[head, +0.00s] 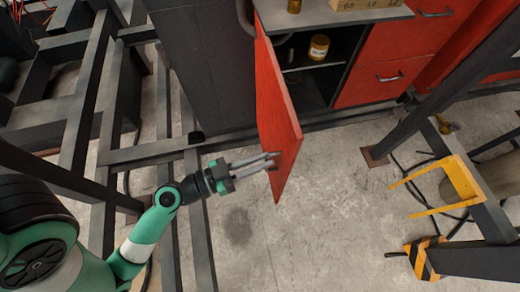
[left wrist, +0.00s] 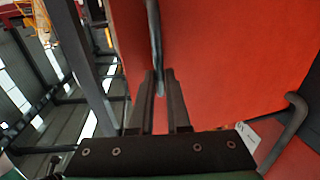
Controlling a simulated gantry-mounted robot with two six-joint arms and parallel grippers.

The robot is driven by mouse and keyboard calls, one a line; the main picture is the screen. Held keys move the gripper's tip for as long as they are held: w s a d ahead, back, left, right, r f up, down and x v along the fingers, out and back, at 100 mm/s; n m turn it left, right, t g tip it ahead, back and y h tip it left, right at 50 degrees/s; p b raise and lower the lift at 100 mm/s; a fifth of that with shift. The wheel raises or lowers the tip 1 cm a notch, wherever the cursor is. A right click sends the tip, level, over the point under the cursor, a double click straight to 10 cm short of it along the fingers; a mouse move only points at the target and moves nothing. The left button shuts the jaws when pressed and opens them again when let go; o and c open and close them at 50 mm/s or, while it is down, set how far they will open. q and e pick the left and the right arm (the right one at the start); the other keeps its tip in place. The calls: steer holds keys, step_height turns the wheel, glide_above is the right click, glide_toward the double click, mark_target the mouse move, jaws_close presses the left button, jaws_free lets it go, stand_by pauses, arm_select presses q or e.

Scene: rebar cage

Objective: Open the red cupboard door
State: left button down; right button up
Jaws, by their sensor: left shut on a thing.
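The red cupboard door (head: 277,115) stands swung out from the cabinet, seen nearly edge-on in the head view. Its red face (left wrist: 220,55) fills much of the left wrist view. My left gripper (head: 272,161) is at the door's outer face near its lower free end. In the left wrist view the gripper's fingers (left wrist: 161,78) are shut on the grey bar handle (left wrist: 155,40), which runs between them. My right gripper is in neither view.
The open cupboard shows a shelf with a yellow jar (head: 319,47). Red drawers (head: 385,76) stand right of it. Dark steel beams (head: 175,150) lie left of my gripper, and a yellow bracket (head: 460,180) stands at right. The concrete floor (head: 320,220) below the door is clear.

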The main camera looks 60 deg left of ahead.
arm_select(q)
steer(key=shift+w+a, duration=0.15)
steer(key=shift+a, duration=0.2)
steer(key=c, duration=1.3)
jaws_free()
steer(key=o, duration=0.4)
steer(key=shift+w+a+r, duration=0.15)
steer(key=shift+a, duration=0.3)
steer(key=shift+d, duration=0.15)
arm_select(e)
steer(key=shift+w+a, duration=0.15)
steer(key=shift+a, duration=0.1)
